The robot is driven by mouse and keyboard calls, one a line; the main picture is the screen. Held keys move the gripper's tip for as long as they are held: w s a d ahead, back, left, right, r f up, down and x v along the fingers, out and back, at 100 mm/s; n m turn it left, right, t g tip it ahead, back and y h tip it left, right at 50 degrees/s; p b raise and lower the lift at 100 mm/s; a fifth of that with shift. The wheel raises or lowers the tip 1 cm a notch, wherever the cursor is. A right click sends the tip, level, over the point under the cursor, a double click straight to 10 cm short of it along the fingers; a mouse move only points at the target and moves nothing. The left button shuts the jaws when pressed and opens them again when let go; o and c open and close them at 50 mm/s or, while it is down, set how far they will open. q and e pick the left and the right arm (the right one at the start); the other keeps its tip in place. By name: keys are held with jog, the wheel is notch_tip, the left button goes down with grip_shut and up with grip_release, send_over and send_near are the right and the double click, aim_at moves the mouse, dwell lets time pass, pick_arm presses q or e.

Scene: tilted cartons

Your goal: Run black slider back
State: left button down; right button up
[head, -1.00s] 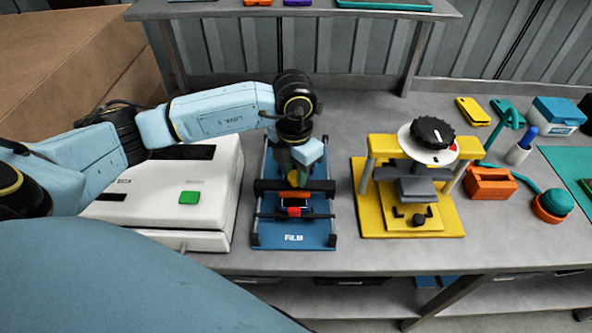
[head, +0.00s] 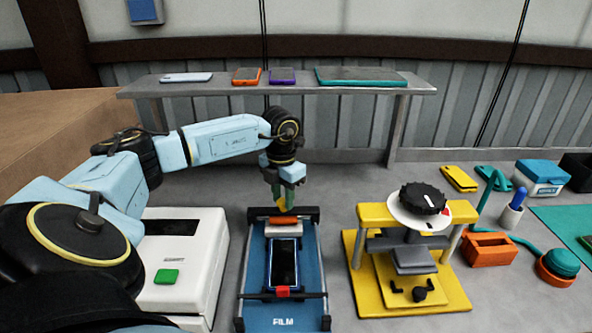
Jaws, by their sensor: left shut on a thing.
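The blue film-applying device (head: 256,300), marked FILM, stands on the bench in the middle of the view. Its black slider (head: 308,215) is a bar across the bed, now at the device's far end. A dark phone (head: 284,262) lies on the bed in front of it, largely uncovered. My left gripper (head: 284,206) reaches down from above and is shut on the middle of the slider; its fingertips partly hide the grip. My right gripper is not in view.
A white box machine with a green button (head: 166,277) stands close to the left. A yellow press with a black knob (head: 423,198) stands to the right. A raised shelf (head: 300,88) with several phones runs behind my arm. An orange block (head: 488,250) stands farther right.

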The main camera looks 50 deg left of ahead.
aim_at(283, 199)
pick_arm(q)
jog(key=shift+w+a+r, duration=0.15)
jog(key=c, duration=1.4)
grip_release()
jog(key=o, duration=0.3)
jog(key=shift+a, duration=0.1)
jog(key=shift+o, duration=0.2)
notch_tip(283, 199, up, 13)
jog(key=shift+p, duration=0.3)
